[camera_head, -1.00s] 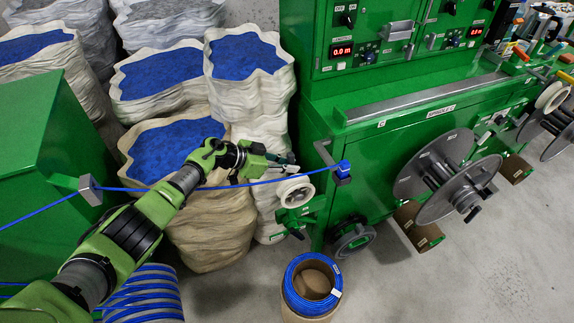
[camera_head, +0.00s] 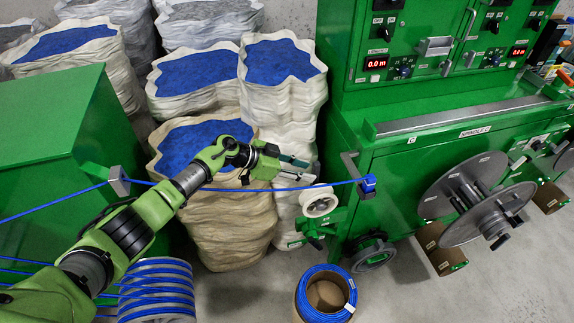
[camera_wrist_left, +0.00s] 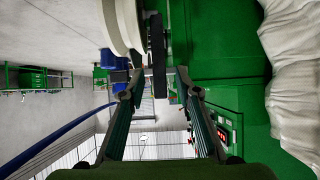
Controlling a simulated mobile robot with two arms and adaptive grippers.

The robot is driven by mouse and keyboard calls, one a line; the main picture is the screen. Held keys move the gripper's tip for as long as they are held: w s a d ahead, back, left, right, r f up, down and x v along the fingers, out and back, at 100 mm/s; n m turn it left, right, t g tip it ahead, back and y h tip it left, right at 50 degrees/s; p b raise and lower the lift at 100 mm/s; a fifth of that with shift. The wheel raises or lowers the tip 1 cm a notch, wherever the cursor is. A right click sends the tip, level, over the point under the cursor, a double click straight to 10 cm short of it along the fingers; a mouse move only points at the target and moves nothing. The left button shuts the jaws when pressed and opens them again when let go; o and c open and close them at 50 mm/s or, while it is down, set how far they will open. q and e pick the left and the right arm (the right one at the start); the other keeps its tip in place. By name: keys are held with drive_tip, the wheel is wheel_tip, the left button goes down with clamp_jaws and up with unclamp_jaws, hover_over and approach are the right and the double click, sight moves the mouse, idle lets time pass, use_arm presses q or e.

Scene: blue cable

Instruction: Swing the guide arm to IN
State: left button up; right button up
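A white pulley wheel (camera_head: 318,201) sits on a green bracket at the machine's left end. A short grey arm (camera_head: 350,166) sticks out above it and ends in a blue block (camera_head: 367,187) at the blue cable (camera_head: 240,190). I cannot tell for sure which part is the guide arm. My left gripper (camera_head: 311,170) is just above and behind the pulley, its fingers apart. In the left wrist view its fingertips (camera_wrist_left: 160,80) are spread, and a dark upright bar (camera_wrist_left: 157,55) beside a pale round part shows ahead between them. My right gripper is out of view.
The green machine (camera_head: 400,165) with a grey spool (camera_head: 475,200) stands to the right. Sacks of blue granules (camera_head: 225,215) stand behind my arm. A blue coil (camera_head: 327,296) on a drum stands on the floor below. The cable runs taut from a left post (camera_head: 119,181).

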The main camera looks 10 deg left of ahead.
use_arm(q)
drive_tip(key=v, duration=0.7)
drive_tip(key=shift+d, duration=0.1)
